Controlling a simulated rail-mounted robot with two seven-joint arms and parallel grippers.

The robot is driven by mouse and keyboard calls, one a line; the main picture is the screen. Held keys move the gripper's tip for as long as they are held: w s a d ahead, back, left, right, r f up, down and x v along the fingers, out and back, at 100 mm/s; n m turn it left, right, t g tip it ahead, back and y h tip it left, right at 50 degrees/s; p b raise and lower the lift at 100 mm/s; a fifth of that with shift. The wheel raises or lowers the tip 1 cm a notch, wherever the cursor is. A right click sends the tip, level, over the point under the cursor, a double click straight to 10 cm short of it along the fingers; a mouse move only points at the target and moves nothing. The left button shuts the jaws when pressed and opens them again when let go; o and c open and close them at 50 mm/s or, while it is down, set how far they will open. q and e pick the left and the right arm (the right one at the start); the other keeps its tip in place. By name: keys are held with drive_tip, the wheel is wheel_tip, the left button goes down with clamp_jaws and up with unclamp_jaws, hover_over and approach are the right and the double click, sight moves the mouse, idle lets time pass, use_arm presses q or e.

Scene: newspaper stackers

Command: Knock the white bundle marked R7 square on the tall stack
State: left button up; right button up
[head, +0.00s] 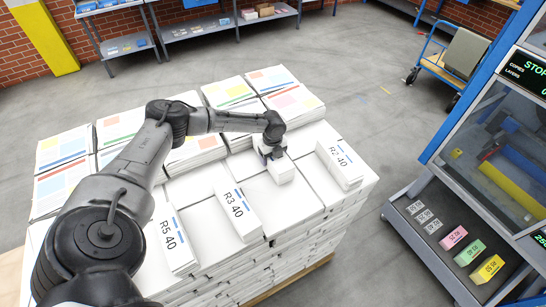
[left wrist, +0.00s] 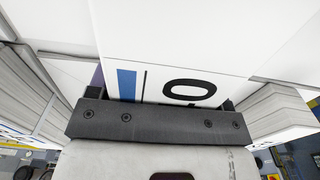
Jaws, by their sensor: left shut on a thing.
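The tall stack (head: 300,225) of newspaper bundles fills the middle of the head view. My left gripper (head: 272,152) is over its right half, shut on a white bundle (head: 283,171). In the left wrist view this white bundle (left wrist: 190,50) lies between the fingers (left wrist: 163,104), with a blue bar and a black "0" showing. The rest of its mark is hidden, so I cannot read R7 on it. My right gripper is not in view.
White bundles marked R5 (head: 170,245) and R3 (head: 236,213) lie to the left, and one that seems to read R2 (head: 341,166) to the right. Colour-printed bundles (head: 228,92) lie behind. A blue-framed machine (head: 470,150) stands right, with clear floor between.

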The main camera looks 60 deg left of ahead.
sight(277, 160)
use_arm(q)
drive_tip(key=shift+a+r, duration=0.1)
drive_tip(key=shift+a, duration=0.1)
drive_tip(key=shift+d+r+p, duration=0.15)
drive_tip(key=shift+d+p, duration=0.25)
drive_tip(key=shift+p, duration=0.15)
drive_tip(key=shift+d+p, duration=0.85)
drive_tip(key=shift+d, duration=0.5)
drive_tip(key=shift+r+p, duration=0.45)
drive_tip(key=shift+p, duration=0.05)
drive_tip(key=shift+r+p, duration=2.35)
drive_tip(key=shift+r, duration=0.1)
